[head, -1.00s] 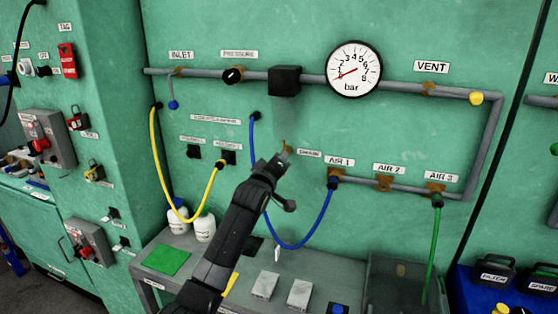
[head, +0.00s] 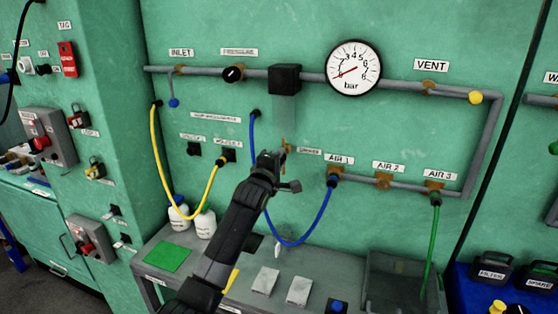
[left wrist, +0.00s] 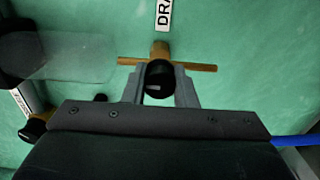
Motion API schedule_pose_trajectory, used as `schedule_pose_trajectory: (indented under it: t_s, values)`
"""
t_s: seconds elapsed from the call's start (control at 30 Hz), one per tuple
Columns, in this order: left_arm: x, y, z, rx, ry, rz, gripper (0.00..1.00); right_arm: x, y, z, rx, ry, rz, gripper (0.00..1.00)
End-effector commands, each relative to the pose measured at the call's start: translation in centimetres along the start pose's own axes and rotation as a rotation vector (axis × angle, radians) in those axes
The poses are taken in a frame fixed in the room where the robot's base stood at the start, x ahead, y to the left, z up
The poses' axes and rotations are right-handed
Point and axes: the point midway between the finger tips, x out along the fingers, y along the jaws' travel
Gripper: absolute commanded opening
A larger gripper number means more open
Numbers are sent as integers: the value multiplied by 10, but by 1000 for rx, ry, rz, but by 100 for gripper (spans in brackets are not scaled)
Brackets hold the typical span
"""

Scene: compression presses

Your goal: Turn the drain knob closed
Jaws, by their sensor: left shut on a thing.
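The drain knob is a brass T-shaped handle (head: 285,146) on the green panel, left of a small label. In the left wrist view its crossbar (left wrist: 197,67) lies across the picture, at right angles to the partly cut-off "DRA" label (left wrist: 163,14). In the head view the bar stands about upright. My left gripper (head: 274,160) is shut on the knob, and its grey fingers (left wrist: 160,80) sit on both sides of the knob's middle. The gripper hides part of the knob in the head view. My right gripper is not in view.
A blue hose (head: 322,218) loops close to the right of my left arm, down from the AIR 1 port. A yellow hose (head: 160,165) hangs at the left. The pressure gauge (head: 353,68) is above right. A grey bench (head: 240,268) stands below.

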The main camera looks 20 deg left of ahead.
Motion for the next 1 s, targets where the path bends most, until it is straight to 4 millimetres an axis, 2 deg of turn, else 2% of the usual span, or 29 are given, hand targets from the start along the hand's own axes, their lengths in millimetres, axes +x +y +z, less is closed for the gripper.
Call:
schedule_pose_trajectory:
  t_s: [0.47, 0.5, 0.63, 1.0]
  values:
    - [0, 0, 0, -16, 0, 1, 2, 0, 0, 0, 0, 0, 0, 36]
    - [0, 0, 0, -16, 0, 1, 28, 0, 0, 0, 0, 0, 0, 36]
    - [0, 0, 0, -15, 0, 1, 45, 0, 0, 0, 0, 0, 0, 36]
    - [-2, -1, 0, -14, 0, 0, 47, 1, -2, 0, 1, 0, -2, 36]
